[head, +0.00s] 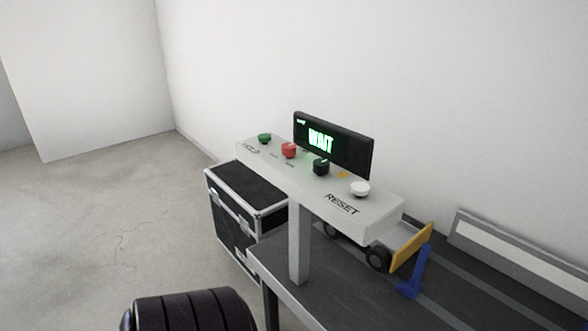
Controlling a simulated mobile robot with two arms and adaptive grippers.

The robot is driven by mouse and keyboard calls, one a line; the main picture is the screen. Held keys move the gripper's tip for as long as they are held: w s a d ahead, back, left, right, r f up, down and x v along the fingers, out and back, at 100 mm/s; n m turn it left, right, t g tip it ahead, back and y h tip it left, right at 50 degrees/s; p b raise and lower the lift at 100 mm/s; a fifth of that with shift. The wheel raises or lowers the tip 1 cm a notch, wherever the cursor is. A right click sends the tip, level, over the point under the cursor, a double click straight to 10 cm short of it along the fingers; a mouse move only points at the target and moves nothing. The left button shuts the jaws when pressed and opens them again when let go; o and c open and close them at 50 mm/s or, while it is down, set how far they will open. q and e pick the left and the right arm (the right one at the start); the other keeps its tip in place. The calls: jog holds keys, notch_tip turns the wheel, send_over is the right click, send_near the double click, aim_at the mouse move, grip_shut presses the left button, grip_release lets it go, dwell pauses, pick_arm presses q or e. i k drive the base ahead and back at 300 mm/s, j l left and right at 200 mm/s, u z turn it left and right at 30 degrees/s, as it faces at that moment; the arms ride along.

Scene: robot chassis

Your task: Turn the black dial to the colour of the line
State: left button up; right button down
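The black dial (321,167) sits on top of a pale grey control panel (380,216), right of the red button (289,150). Which way the dial points is too small to tell. A small yellow mark (343,174) lies just right of it, and a faint green glow shows to its left. Behind it, a black screen (350,150) shows "WAIT" in bright green. A green button (264,139) is at the panel's left end and a white button (360,188) at its right, by the word "RESET". Neither gripper is in view.
The panel stands on a post (299,245) at a dark conveyor-like table (350,290). A wheeled part with a yellow plate (411,247) and a blue bracket (415,275) sits behind it. A black case (247,190) stands left. The floor further left is clear.

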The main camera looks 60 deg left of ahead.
aim_at(321, 167)
jog(key=u, duration=1.9)
jog(key=i+j+z, duration=0.3)
jog(key=k+j, duration=0.05)
jog(key=k, duration=0.05)
